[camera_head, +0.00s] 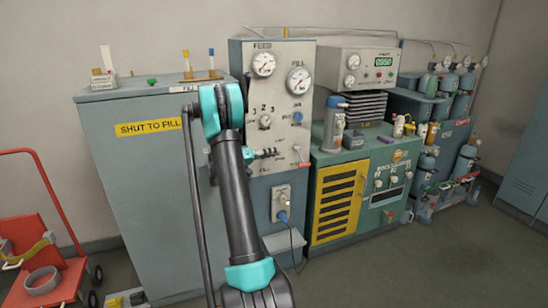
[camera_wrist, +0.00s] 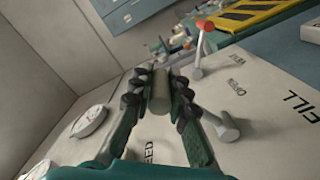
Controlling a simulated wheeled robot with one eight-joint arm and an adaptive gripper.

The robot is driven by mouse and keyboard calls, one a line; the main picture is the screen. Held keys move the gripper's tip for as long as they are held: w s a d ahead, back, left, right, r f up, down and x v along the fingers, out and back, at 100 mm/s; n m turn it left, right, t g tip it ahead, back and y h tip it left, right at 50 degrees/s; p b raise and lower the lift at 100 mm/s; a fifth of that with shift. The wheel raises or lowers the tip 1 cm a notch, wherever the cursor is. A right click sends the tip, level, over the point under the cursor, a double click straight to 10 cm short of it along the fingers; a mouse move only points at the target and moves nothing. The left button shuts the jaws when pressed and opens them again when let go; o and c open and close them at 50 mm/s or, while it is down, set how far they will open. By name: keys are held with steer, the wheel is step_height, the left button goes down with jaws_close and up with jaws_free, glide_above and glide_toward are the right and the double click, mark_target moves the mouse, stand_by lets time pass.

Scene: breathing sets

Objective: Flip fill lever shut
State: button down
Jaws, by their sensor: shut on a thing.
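My gripper (camera_wrist: 159,88) is shut on a grey cylindrical handle (camera_wrist: 160,97) in the wrist view. The handle stands out from the pale panel (camera_wrist: 265,140), lettered FEED and FILL. Its foot is hidden by the fingers, and I cannot tell for certain that it is the fill lever. A second grey stub (camera_wrist: 222,126) is beside the right finger. A lever with a red tip (camera_wrist: 206,26) stands on the panel beyond, apart from the fingers. In the head view my gripper (camera_head: 268,153) is at the panel (camera_head: 280,137), below the FILL gauge; the red-tipped lever (camera_head: 301,163) is to its right.
A tall grey-green cabinet (camera_head: 150,190) marked SHUT TO FILL stands left of the panel. A green and yellow unit (camera_head: 338,210) with a bottle (camera_head: 334,128) on top is at right. A red trolley (camera_head: 45,270) is far left. Open floor lies in front at right.

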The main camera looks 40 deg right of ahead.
steer(key=shift+w+r, duration=0.15)
steer(key=shift+r, duration=0.1)
stand_by(0.3)
steer(key=c, duration=1.4)
jaws_free()
steer(key=shift+c, duration=0.2)
steer(key=v, duration=1.2)
steer(key=shift+a, duration=0.1)
